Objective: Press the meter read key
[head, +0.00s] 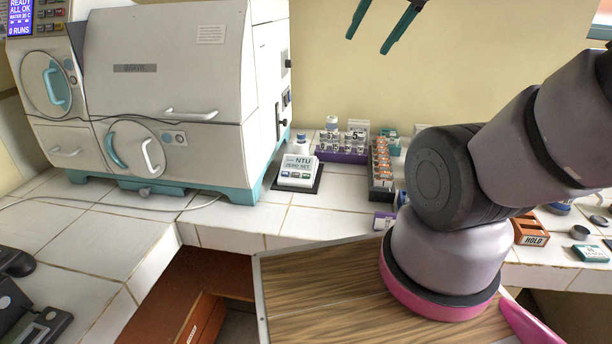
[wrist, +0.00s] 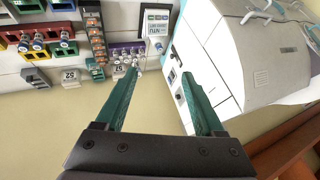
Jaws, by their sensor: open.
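The meter (head: 297,172) is a small white box marked NTU with a row of small coloured keys along its front. It stands on a dark mat on the tiled counter, right of the large white machine. Which key is the read key is too small to tell. In the wrist view the meter (wrist: 157,25) appears upside down at the top, beyond my fingertips. My gripper (head: 368,45) has two green fingers, open and empty, high in front of the wall, above and right of the meter. The wrist view shows the fingers (wrist: 160,74) spread apart with nothing between them.
The large white machine (head: 180,65) stands close left of the meter. A purple rack (head: 340,155) of vials and a dark rack (head: 381,185) of orange-labelled items stand to its right. An orange HOLD block (head: 530,232) lies farther right. Bare tiles lie in front of the meter.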

